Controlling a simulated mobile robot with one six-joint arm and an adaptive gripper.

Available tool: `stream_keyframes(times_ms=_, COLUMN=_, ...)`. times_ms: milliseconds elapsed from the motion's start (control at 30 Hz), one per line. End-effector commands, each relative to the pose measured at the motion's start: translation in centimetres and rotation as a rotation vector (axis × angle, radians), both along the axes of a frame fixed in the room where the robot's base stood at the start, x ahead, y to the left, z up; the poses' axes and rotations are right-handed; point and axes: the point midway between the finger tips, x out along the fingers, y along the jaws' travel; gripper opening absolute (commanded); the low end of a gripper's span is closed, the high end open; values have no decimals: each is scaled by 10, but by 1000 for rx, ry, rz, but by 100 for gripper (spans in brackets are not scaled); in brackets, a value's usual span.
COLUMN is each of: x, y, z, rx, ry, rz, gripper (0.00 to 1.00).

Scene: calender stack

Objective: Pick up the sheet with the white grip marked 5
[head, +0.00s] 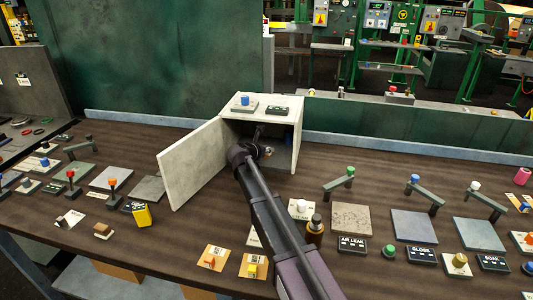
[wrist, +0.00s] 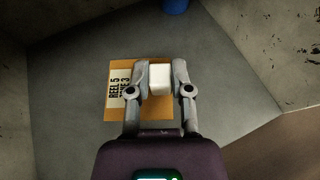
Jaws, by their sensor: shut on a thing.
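In the wrist view, an orange sheet (wrist: 155,112) lies on a grey surface. A white block-shaped grip (wrist: 160,80) stands on the sheet. My gripper (wrist: 160,74) has one finger on each side of the grip and is shut on it. I cannot tell whether the sheet is lifted off the surface. In the head view, my gripper (head: 266,150) is inside an open white cabinet (head: 284,98), and the sheet is mostly hidden there.
The cabinet door (head: 192,165) stands open to the left of my arm. Cabinet walls are close around the gripper. A blue object (wrist: 174,5) is at the top of the wrist view. A brown bottle (head: 315,230) stands right of my arm among several plates and levers.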

Motion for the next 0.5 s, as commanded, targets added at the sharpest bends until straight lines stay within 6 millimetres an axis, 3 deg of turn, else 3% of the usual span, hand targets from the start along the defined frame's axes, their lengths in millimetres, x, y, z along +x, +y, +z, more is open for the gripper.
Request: stream_keyframes(times_ms=500, x=0, y=-1, z=6, rx=0, ry=0, rz=-1, gripper=0)
